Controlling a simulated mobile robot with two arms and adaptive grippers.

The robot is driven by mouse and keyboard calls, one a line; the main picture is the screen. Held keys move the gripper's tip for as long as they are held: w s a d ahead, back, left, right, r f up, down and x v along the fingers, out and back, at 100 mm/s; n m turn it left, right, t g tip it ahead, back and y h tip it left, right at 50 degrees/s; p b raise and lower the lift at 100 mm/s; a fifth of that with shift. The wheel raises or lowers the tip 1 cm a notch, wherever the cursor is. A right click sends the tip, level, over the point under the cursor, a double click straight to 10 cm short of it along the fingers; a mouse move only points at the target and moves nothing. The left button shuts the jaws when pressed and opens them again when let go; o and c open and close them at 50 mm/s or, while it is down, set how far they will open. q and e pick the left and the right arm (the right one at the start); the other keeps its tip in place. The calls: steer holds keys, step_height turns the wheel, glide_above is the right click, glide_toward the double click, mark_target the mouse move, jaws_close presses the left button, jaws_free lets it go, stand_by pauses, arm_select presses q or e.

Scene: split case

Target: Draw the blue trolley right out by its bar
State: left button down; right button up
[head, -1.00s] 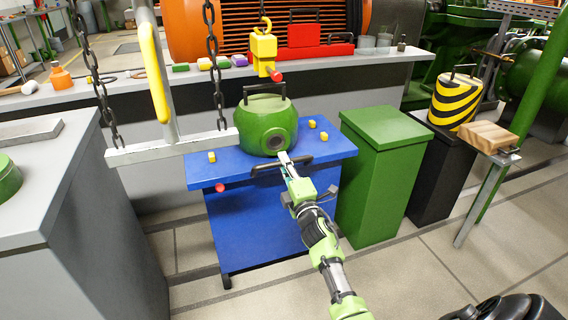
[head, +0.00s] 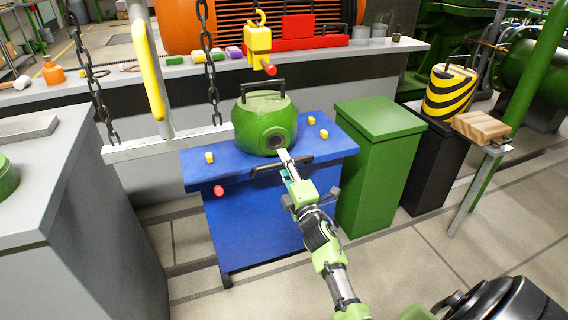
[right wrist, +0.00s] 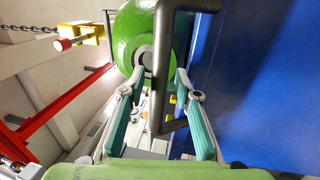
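The blue trolley (head: 262,229) stands on the floor in the head view, with a flat blue top and a dark bar (head: 300,160) along its front edge. A round green pot (head: 265,118) with a black handle sits on it, with small yellow blocks around it. My right gripper (head: 286,160) is at the bar. In the right wrist view the bar (right wrist: 165,60) runs between the two fingers (right wrist: 160,85). The fingers stand apart, with a gap at least on the left, so the gripper looks open around the bar. My left gripper is not in view.
A green cabinet (head: 368,170) stands close to the trolley's right side, with a black stand (head: 433,180) beyond. A grey cabinet (head: 90,215) is at left. A white beam (head: 165,145) on chains hangs near the trolley's left rear. A bench (head: 390,52) runs behind; the front floor is clear.

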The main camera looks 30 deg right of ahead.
steer(key=v, duration=1.2)
stand_by(0.5)
